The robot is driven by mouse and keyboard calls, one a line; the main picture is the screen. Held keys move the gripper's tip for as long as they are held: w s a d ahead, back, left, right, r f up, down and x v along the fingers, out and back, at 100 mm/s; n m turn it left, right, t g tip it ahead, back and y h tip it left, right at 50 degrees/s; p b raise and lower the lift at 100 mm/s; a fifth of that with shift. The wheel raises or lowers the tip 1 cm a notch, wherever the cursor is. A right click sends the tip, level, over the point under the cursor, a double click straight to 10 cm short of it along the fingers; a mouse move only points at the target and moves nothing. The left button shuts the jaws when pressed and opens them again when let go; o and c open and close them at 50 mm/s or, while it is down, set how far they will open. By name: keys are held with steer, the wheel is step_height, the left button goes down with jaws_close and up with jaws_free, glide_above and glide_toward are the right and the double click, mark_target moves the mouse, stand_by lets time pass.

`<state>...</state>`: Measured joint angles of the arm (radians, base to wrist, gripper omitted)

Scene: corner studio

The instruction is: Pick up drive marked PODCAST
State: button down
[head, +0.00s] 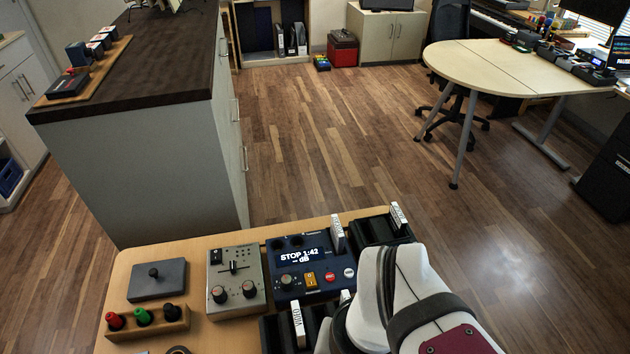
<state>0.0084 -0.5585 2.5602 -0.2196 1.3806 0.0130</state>
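Several upright drives with white labelled edges stand in dark docks on the wooden table at the bottom of the head view. One drive (338,233) stands at the back of the blue recorder. Another drive (398,216) is in the black dock (372,233) at the back right. A third drive (298,327) stands in a front dock (272,336), and a further one (345,297) is partly hidden by my arm. The labels are too small and slanted to read, so I cannot tell which is marked PODCAST. My white arm covers the table's right front; my gripper's fingers do not show.
On the table (206,247) are a blue recorder (312,270) with a lit display, a grey mixer box (236,283), a dark lidded block (158,279) and a wooden holder (147,325) with coloured plugs. A tall dark-topped counter (150,150) stands behind left. Open floor lies beyond.

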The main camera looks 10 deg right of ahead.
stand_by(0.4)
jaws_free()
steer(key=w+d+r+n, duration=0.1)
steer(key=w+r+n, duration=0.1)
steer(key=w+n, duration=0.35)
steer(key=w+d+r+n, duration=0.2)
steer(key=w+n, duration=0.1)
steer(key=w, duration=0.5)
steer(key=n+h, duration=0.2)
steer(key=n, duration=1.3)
glide_above(338, 225)
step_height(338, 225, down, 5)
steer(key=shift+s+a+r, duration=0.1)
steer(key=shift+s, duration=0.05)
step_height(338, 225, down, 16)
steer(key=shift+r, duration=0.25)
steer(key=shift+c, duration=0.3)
